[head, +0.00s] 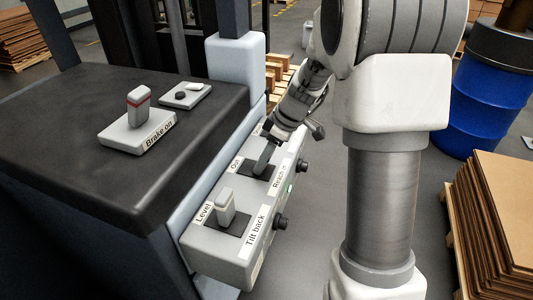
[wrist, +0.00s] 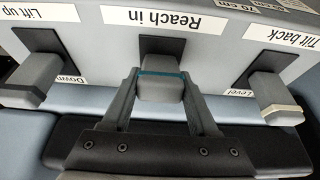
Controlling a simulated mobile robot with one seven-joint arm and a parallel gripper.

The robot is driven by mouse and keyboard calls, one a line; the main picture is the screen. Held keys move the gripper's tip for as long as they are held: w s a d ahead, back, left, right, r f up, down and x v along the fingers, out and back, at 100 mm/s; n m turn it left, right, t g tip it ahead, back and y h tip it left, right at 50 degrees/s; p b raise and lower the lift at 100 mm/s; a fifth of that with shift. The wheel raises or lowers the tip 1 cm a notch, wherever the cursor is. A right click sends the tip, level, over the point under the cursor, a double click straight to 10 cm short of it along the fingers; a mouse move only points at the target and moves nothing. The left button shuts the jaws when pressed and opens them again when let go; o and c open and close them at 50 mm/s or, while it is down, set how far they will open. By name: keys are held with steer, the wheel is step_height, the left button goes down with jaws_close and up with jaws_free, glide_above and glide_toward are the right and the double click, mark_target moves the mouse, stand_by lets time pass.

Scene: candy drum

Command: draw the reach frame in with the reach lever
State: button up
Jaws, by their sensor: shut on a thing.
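The reach lever (wrist: 161,86) is a grey knob with a teal band, standing in a dark slot by the "Reach in" label; in the head view its slot lies between the labels "Out" and "Reach in". My gripper (wrist: 160,75) is shut on it, one finger on each side. I cannot make out the reach frame for certain; dark upright mast parts (head: 176,40) stand behind the console.
The tilt lever (head: 226,200) stands close beside, and the lift lever (wrist: 38,78) is on the other side. A dark console top (head: 60,140) with a brake switch (head: 139,106) is at left. A blue drum (head: 485,95) and stacked cardboard (head: 508,200) are at right.

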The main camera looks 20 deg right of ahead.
jaws_close()
steer(key=p, duration=0.1)
steer(key=a+r+g+h+p, duration=0.1)
steer(key=p, duration=0.1)
steer(key=shift+w, duration=0.25)
steer(key=a+g+h+p, duration=0.1)
steer(key=p, duration=0.2)
steer(key=shift+w+h, duration=0.3)
steer(key=shift+w, duration=0.1)
steer(key=shift+w+a+f+g+h+p, duration=0.2)
steer(key=shift+w+a+g+h+p, duration=0.15)
steer(key=shift+h+p, duration=0.25)
steer(key=o, duration=1.2)
jaws_free()
steer(key=shift+r, duration=0.1)
